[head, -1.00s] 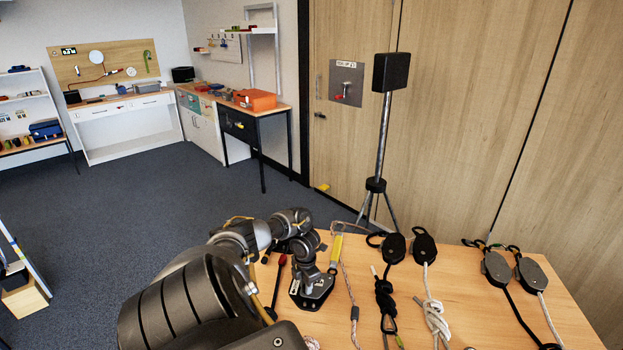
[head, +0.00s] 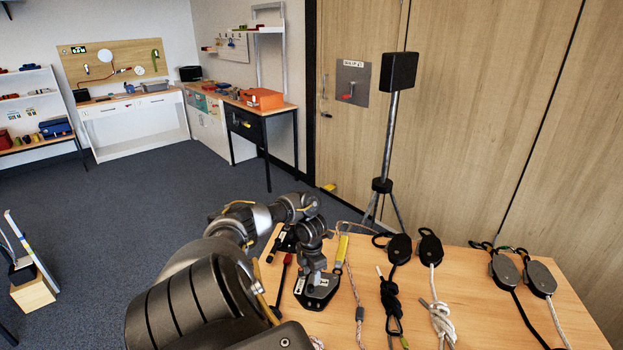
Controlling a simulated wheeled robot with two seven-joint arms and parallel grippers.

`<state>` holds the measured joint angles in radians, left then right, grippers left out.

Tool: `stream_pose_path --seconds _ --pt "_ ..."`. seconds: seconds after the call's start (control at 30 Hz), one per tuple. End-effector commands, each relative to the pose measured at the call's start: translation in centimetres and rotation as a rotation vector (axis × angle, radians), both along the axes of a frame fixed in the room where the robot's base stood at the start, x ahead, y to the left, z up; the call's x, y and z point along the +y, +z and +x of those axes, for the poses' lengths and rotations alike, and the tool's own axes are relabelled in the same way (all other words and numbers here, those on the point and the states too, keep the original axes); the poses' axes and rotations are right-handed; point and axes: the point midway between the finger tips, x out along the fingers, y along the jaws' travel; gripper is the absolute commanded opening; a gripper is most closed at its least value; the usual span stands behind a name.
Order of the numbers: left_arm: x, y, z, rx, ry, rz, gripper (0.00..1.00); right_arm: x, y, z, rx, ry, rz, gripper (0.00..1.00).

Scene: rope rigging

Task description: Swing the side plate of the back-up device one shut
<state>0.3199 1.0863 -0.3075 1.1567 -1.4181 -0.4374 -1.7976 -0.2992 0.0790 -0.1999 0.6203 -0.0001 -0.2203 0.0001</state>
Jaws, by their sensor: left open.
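Several dark oval devices lie on the wooden table (head: 470,310). One pair, a left device (head: 399,248) and a right device (head: 430,247), lies near the middle. Another pair, (head: 504,270) and (head: 540,277), lies farther right. I cannot tell which is back-up device one, or how its side plate stands. My left gripper (head: 316,278) points down over a black plate with holes (head: 318,298) at the table's left part. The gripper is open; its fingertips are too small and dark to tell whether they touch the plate. My right gripper is out of view.
A red-handled tool (head: 286,262), a yellow piece (head: 342,250) and a thin rope (head: 357,300) lie close by the plate. Knotted black rope (head: 390,298) and white rope (head: 439,318) run from the middle devices. A black stand (head: 383,170) rises behind the table.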

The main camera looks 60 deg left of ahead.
Motion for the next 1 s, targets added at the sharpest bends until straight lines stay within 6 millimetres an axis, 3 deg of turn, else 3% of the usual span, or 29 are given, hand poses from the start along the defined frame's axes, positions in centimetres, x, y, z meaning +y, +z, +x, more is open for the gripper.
stream_pose_path --seconds 0.1,0.3,1.0 --pt "0.1 2.5 0.1 -0.002 -0.005 0.003 0.43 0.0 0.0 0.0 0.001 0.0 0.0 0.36" --pt "0.0 5.1 0.1 -0.003 -0.002 0.002 0.43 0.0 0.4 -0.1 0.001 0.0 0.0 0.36" --pt "0.0 5.6 0.1 0.0 0.0 -0.001 0.43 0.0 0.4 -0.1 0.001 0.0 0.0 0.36"
